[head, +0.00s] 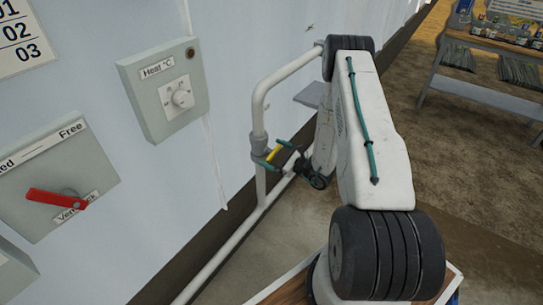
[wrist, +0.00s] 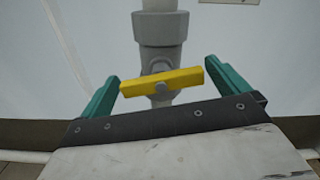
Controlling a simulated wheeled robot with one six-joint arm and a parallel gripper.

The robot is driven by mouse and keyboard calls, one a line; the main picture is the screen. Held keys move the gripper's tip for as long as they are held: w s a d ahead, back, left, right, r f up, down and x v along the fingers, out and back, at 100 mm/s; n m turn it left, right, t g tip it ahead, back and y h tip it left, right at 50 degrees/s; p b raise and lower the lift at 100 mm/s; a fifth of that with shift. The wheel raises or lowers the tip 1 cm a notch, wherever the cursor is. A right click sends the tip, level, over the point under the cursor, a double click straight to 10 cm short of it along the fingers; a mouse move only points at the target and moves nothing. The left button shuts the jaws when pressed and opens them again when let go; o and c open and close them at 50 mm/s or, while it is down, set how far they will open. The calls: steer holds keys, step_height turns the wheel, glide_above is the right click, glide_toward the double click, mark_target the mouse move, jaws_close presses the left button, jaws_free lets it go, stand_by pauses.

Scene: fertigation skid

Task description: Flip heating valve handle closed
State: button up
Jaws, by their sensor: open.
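The heating valve handle (wrist: 162,81) is a yellow bar on a grey valve body (wrist: 160,28) in a white vertical pipe. In the wrist view it lies nearly crosswise to the pipe, its right end a little higher. In the head view the yellow handle (head: 272,155) shows small beside the pipe. My gripper (wrist: 165,88) has two green fingers, spread apart, one beyond each end of the handle. The right finger is very close to the handle's right end; I cannot tell if they touch. In the head view my gripper (head: 283,155) is at the valve, partly hidden by my arm.
A heat dial box (head: 165,92) and a vent lock panel with a red lever (head: 58,198) are on the wall at left. The white pipe (head: 222,262) runs along the wall's foot. A wooden table (head: 487,95) stands at the back right, with open floor before it.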

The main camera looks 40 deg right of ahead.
steer(key=c, duration=0.9)
steer(key=shift+s+a+m, duration=0.1)
steer(key=shift+m, duration=1.2)
steer(key=o, duration=0.9)
steer(key=v, duration=0.7)
steer(key=shift+s, duration=0.35)
